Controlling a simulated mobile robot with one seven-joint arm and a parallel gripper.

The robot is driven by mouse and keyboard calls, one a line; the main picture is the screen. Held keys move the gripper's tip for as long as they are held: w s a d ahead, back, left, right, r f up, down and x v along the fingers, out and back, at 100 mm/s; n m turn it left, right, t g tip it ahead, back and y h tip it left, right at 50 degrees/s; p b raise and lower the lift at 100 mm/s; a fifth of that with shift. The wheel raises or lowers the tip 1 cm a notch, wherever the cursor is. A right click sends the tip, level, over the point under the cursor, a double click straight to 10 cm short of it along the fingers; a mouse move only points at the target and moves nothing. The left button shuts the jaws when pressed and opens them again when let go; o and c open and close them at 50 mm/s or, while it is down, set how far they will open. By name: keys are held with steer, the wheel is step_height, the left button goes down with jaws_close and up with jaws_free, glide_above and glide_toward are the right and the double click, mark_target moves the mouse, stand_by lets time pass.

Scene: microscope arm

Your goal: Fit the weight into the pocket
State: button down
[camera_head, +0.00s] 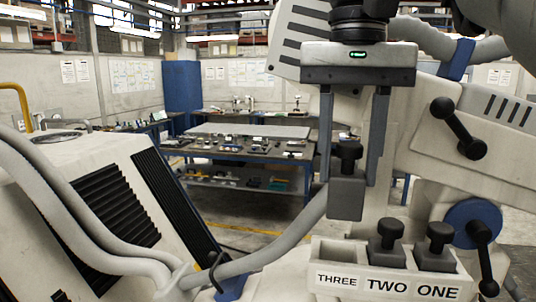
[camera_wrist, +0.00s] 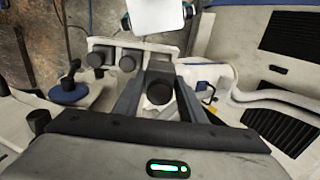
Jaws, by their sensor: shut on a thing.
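My gripper (camera_head: 350,180) is shut on a dark grey weight (camera_head: 346,198) with a black knob on top. It holds the weight upright between its two fingers, which also show in the wrist view (camera_wrist: 158,100). A white rack (camera_head: 388,291) stands below, labelled THREE, TWO and ONE. The pocket marked THREE (camera_head: 336,252) looks empty, and the held weight hangs just above it, apart from the rack. Similar weights sit in pocket TWO (camera_head: 386,246) and pocket ONE (camera_head: 436,249). In the wrist view the held weight (camera_wrist: 159,82) hides the pocket below it.
A black-knobbed lever (camera_head: 458,128) and a blue wheel with a black handle (camera_head: 474,224) stand to the right of the rack. Thick grey hoses (camera_head: 290,232) pass on the left, close to the held weight. A blue workbench (camera_head: 245,148) is far behind.

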mark_target(345, 195)
steer(key=shift+f+b, duration=1.8)
steer(key=shift+f, duration=0.75)
steer(key=shift+f+b, duration=1.55)
steer(key=shift+f, duration=1.25)
stand_by(0.7)
steer(key=c, duration=1)
jaws_free()
steer(key=shift+c, duration=0.2)
steer(key=shift+f, duration=0.1)
step_height(345, 195, up, 12)
steer(key=p, duration=0.7)
steer(key=shift+s, duration=0.1)
